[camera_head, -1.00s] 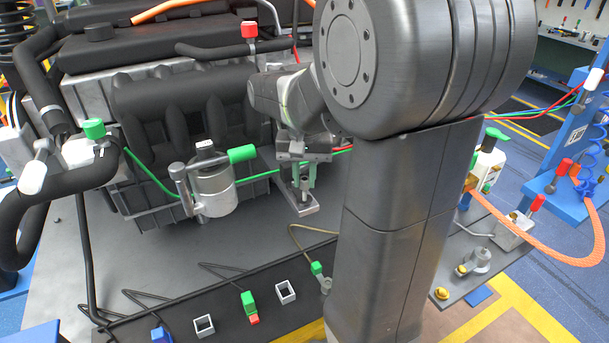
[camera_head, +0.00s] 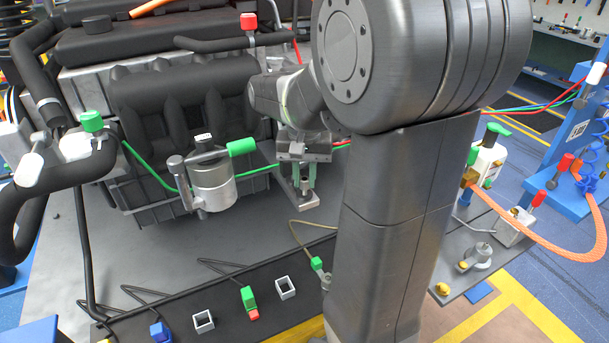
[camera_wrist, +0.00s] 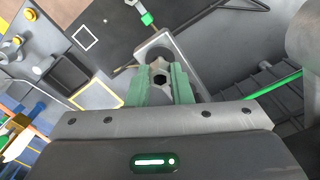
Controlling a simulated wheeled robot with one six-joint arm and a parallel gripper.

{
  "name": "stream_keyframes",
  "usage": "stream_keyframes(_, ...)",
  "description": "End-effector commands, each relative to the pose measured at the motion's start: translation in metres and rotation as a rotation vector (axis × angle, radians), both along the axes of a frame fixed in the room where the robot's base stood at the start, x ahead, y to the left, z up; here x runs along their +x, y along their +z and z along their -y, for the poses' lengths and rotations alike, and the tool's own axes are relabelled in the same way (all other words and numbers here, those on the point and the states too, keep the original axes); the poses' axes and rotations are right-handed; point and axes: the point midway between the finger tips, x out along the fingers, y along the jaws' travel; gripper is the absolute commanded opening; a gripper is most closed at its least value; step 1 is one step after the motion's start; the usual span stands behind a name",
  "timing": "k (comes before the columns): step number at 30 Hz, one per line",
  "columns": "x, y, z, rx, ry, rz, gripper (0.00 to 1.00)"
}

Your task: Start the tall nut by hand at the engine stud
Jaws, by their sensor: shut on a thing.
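My gripper (camera_head: 304,188) has green fingers and sits just above a pale metal bracket (camera_head: 309,206) beside the engine. The same bracket (camera_wrist: 150,50) lies beneath the nut in the wrist view. The engine stud is not distinguishable; the nut and fingers cover that spot. I cannot tell whether nut and stud touch.
The dark engine (camera_head: 180,100) stands behind and left. A silver canister with a green-ended handle (camera_head: 213,185) is left of my gripper. A dark strip with square sockets (camera_head: 204,321) lies in front.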

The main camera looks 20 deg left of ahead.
Motion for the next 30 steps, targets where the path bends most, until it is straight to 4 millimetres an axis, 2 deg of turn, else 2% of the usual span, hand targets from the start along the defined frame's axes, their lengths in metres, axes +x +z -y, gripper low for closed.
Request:
stream_keyframes(17,0.000,-0.011,0.000,0.000,0.000,0.000,0.00)
stream_keyframes(18,0.000,-0.011,0.000,0.000,0.000,0.000,0.21)
stream_keyframes(20,0.000,-0.010,0.000,0.000,0.000,0.000,0.30)
stream_keyframes(27,0.000,-0.010,0.000,0.000,0.006,0.000,0.30)
stream_keyframes(30,0.000,-0.008,0.000,0.000,0.118,0.000,0.30)
